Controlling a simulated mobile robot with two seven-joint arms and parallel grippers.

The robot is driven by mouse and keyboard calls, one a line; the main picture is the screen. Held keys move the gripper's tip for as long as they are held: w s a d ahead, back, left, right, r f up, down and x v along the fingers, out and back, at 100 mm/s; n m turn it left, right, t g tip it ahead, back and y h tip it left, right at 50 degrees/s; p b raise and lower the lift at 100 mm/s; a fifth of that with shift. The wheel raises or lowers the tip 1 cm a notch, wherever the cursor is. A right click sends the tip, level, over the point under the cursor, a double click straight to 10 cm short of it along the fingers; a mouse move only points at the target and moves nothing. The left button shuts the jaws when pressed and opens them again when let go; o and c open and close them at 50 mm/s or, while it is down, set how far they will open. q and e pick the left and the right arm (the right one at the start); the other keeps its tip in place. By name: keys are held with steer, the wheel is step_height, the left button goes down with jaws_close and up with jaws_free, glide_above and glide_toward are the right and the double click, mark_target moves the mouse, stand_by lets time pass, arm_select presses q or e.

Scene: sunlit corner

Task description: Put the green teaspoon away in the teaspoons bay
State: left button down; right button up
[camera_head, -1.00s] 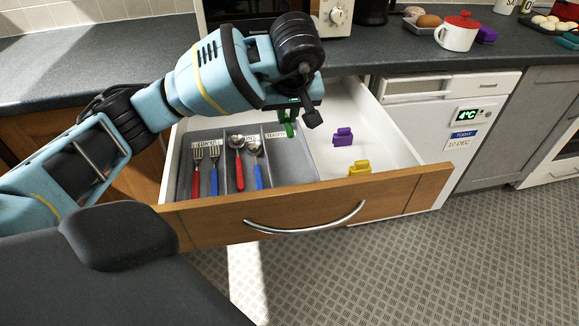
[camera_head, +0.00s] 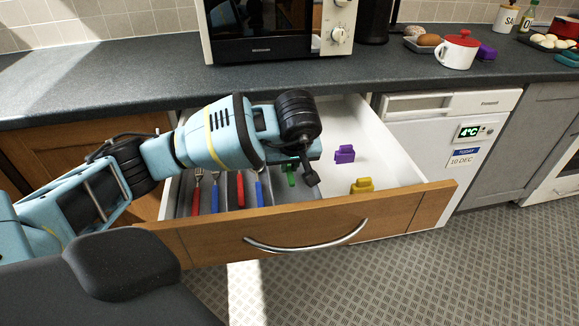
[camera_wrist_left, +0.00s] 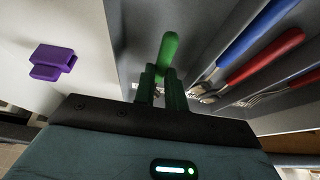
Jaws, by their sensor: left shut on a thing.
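My left gripper (camera_head: 297,164) is shut on the green teaspoon (camera_head: 291,172), low over the right part of the grey cutlery tray (camera_head: 293,193) in the open drawer. In the left wrist view the teaspoon's green handle (camera_wrist_left: 168,48) sticks up from between the fingers (camera_wrist_left: 160,86); its bowl is hidden. The handle is beside a tray divider, with a blue-handled and a red-handled piece on the other side. I cannot tell whether the teaspoon touches the tray floor. My arm hides the bay labels. My right gripper is not in view.
The drawer's wooden front (camera_head: 310,225) stands out before the counter (camera_head: 120,93). Forks and spoons with red handles (camera_head: 196,201) and blue handles (camera_head: 215,197) fill the left bays. A purple clip (camera_head: 344,154) and a yellow clip (camera_head: 362,186) lie in the drawer's right side.

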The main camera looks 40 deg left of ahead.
arm_select(q)
steer(key=shift+f, duration=0.45)
steer(key=shift+f, duration=0.35)
steer(key=c, duration=1.5)
jaws_free()
steer(key=shift+o, duration=0.2)
steer(key=shift+r, duration=0.15)
steer(key=shift+r, duration=0.25)
steer(key=p+v, duration=0.2)
steer(key=v, duration=1)
